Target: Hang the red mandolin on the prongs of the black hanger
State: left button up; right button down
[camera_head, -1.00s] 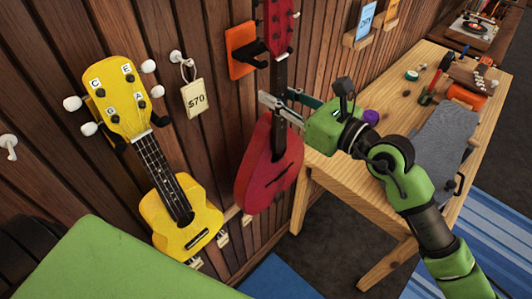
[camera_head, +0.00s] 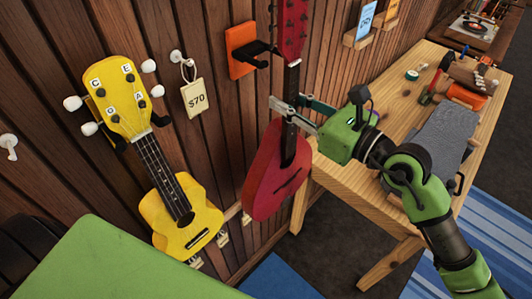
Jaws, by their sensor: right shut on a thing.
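The red mandolin (camera_head: 277,172) is held upright, slightly tilted, in front of the wood wall in the head view. My right gripper (camera_head: 292,110) is shut on its dark neck, just above the body. The mandolin's headstock (camera_head: 291,25) reaches the top edge of the view. The hanger has black prongs (camera_head: 262,53) on an orange wall plate (camera_head: 240,50). The prongs stick out just left of the neck, below the headstock. The neck appears to be outside the prongs; the depth gap is hard to tell. My left gripper is not in view.
A yellow ukulele (camera_head: 182,217) hangs at the left on the wall. A $70 tag (camera_head: 195,99) hangs between it and the orange plate. A wooden workbench (camera_head: 345,178) with tools stands right, beneath my right arm. Small card shelves (camera_head: 361,38) are on the wall.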

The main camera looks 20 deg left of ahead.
jog(key=shift+r, duration=0.25)
jog(key=shift+b+v, duration=0.5)
jog(key=shift+v, duration=2.55)
jog(key=shift+f, duration=0.15)
